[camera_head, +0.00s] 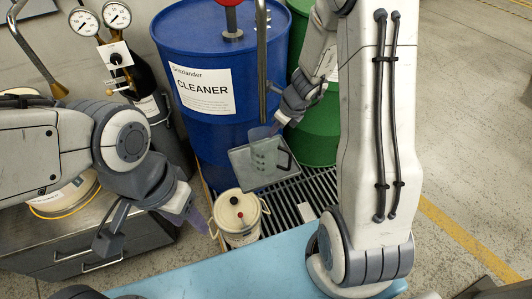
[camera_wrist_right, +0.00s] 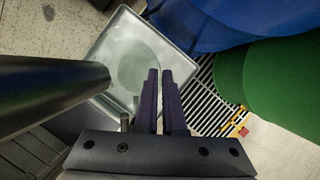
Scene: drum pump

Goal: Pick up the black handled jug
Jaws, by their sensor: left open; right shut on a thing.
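The clear graduated jug with a black handle (camera_head: 284,158) is in front of the blue drum, over a grey square tray (camera_head: 240,178). My right gripper (camera_head: 274,130) comes down at the jug's upper handle side and is shut on it. The exact grip spot is hidden in the head view. In the right wrist view my purple fingers (camera_wrist_right: 163,95) are close together, and a round clear outline, probably the jug, shows over the tray (camera_wrist_right: 185,68). My left gripper (camera_head: 152,232) is open and empty at the lower left, apart from the jug.
A vertical metal pipe (camera_head: 262,60) ends just above the jug. The blue CLEANER drum (camera_head: 200,130) and green drum (camera_head: 316,130) stand behind. A cream two-handled pot (camera_head: 239,215) is in front. A floor grating (camera_head: 310,190) lies right, and a light-blue surface (camera_head: 230,275) is nearest.

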